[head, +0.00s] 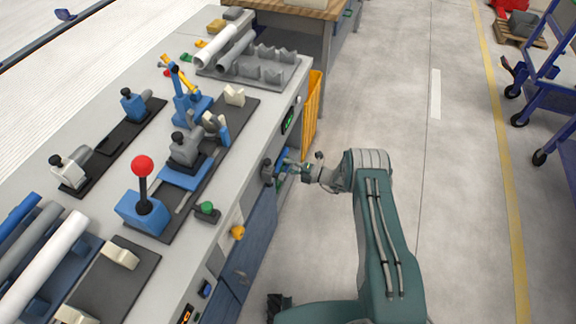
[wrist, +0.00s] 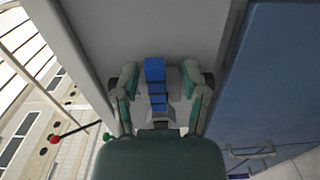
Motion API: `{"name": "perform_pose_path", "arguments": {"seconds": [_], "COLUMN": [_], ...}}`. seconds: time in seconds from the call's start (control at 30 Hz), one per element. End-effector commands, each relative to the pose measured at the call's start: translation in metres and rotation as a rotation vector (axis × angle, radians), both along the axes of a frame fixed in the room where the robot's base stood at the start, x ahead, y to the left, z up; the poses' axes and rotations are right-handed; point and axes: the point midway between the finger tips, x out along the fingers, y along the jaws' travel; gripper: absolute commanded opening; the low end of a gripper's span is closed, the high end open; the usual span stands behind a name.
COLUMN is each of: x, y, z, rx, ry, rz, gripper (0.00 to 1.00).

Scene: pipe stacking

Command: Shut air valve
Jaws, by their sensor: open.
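The air valve (head: 268,172) is on the front side of the workbench, a grey body with a blue handle (head: 284,165). In the wrist view the blue handle (wrist: 155,78) stands up the middle of the picture, over a grey part. My gripper (head: 298,168) is at the bench's front side, at the valve. In the wrist view my gripper (wrist: 162,82) is open, with one finger on each side of the handle. A gap shows between the fingers and the handle. The valve's lower part is hidden behind my gripper.
The workbench (head: 185,262) has blue doors (head: 258,240) below and a yellow bin (head: 311,110) beyond the valve. A red-knobbed lever (head: 142,180), pipes (head: 50,258) and clamps cover its top. The floor (head: 455,230) to the right is clear up to a blue cart (head: 550,90).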

Motion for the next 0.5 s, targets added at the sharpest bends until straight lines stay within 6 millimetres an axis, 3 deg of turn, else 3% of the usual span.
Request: {"name": "perform_pose_path", "arguments": {"seconds": [0.17,0.5], "x": [-0.003,-0.026], "y": [-0.012,-0.077], "z": [0.0,-0.001], "rx": [0.001,-0.001], "ry": [0.0,0.001], "rz": [-0.002,-0.004], "gripper": [0.56,0.56]}}
